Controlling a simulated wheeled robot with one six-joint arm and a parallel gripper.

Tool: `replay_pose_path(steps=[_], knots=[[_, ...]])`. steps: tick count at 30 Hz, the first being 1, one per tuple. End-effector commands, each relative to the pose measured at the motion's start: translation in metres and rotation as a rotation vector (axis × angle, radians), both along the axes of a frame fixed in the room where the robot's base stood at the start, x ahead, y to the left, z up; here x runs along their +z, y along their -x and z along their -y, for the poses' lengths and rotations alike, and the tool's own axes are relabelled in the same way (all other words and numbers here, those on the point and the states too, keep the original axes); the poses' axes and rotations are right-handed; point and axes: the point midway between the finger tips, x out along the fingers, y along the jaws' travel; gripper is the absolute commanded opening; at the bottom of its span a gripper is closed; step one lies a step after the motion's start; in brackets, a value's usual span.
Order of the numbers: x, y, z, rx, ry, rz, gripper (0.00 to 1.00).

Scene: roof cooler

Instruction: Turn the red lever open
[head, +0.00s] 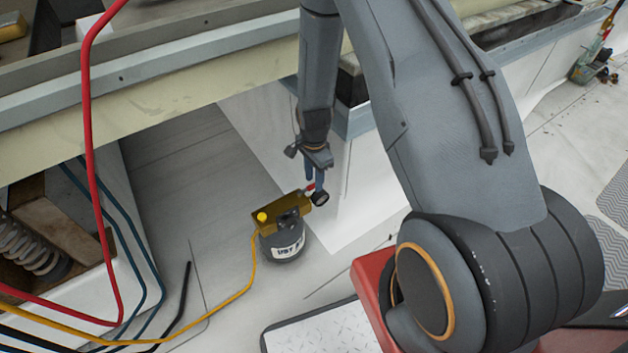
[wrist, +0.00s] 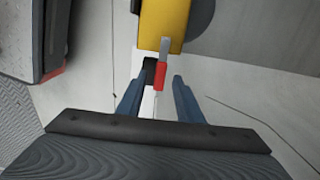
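The red lever (wrist: 160,76) has a grey metal shank and a red grip, and it joins a yellow block (wrist: 163,22). In the head view the lever (head: 311,187) is small, at the right end of the yellow block (head: 282,213) on a dark labelled canister (head: 286,245). My gripper (wrist: 157,80) is open. In the wrist view the lever's red end shows between its two blue fingertips, with a gap on each side. I cannot tell whether it is at the same depth as the fingers. In the head view my gripper (head: 315,178) is right at the lever.
A black round part (head: 320,199) sticks out beside the lever. A yellow hose (head: 236,297) runs from the block to the left. A red hose (head: 88,130) and blue hoses cross the left side. A beige ledge (head: 160,115) stands behind.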

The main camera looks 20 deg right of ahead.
Motion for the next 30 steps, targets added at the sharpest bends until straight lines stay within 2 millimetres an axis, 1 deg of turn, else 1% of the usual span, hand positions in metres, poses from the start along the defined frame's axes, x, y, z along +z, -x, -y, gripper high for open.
replay_pose_path(steps=[3,11,15,17,25,28,30], knots=[[-0.006,0.000,0.000,0.000,0.000,0.000,0.33],[-0.006,0.000,0.000,0.001,0.000,0.000,0.33],[-0.006,0.000,0.000,0.001,0.000,0.000,0.09],[-0.006,0.000,0.000,0.001,0.000,0.000,0.00],[-0.006,0.000,0.001,-0.003,0.000,0.001,0.00],[-0.006,-0.002,0.006,-0.024,0.000,0.001,0.00],[-0.006,-0.005,0.013,-0.053,0.000,0.002,0.00]])
